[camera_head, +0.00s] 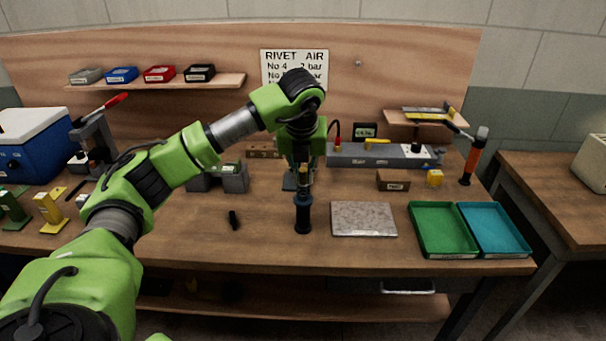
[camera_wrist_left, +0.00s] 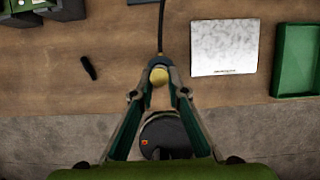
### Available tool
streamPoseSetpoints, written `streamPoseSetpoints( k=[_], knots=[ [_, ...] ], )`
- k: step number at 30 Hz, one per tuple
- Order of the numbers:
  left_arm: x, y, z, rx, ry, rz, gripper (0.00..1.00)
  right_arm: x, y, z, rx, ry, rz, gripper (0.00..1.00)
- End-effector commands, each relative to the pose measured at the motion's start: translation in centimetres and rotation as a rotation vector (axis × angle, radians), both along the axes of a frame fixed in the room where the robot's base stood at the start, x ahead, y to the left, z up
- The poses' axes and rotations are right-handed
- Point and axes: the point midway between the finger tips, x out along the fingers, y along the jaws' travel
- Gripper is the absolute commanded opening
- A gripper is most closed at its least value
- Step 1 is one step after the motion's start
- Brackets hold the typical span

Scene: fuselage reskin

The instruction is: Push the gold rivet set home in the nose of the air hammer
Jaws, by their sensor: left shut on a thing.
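My left gripper (camera_head: 303,182) points straight down over the workbench and is shut on the gold rivet set. In the left wrist view the round gold end of the rivet set (camera_wrist_left: 159,76) sits between the two fingertips. The air hammer (camera_head: 303,215), a dark blue-black cylinder, stands upright directly below the fingers. Its upper end meets the fingertips, and I cannot tell how deep the set sits in the nose. My right gripper is not in view.
A grey speckled plate (camera_head: 363,219) lies right of the hammer, with a green tray (camera_head: 428,252) and a teal tray (camera_head: 512,253) beyond. A small black object (camera_head: 233,220) lies to the left. A dark hose (camera_wrist_left: 160,25) runs behind the rivet set. The bench front is clear.

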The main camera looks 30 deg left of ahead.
Motion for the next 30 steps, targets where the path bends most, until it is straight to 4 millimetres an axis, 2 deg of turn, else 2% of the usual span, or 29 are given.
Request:
streamPoseSetpoints(
  k=[6,7,9,20,30],
  knots=[
    [-0.1,-0.1,-0.3,-0.001,0.008,-0.001,0.0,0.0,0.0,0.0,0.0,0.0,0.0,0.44],
    [-0.2,-0.1,-0.3,0.0,0.008,-0.001,0.17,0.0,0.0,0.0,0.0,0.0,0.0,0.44],
    [-0.2,-0.1,-0.4,0.0,0.008,-0.001,0.34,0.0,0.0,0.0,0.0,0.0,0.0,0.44],
    [-0.1,-0.1,-0.1,0.0,0.006,-0.001,0.34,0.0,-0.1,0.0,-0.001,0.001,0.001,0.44],
    [-0.7,-0.4,2.1,-0.001,0.004,-0.001,0.34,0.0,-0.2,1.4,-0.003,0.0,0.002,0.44]
  ],
)
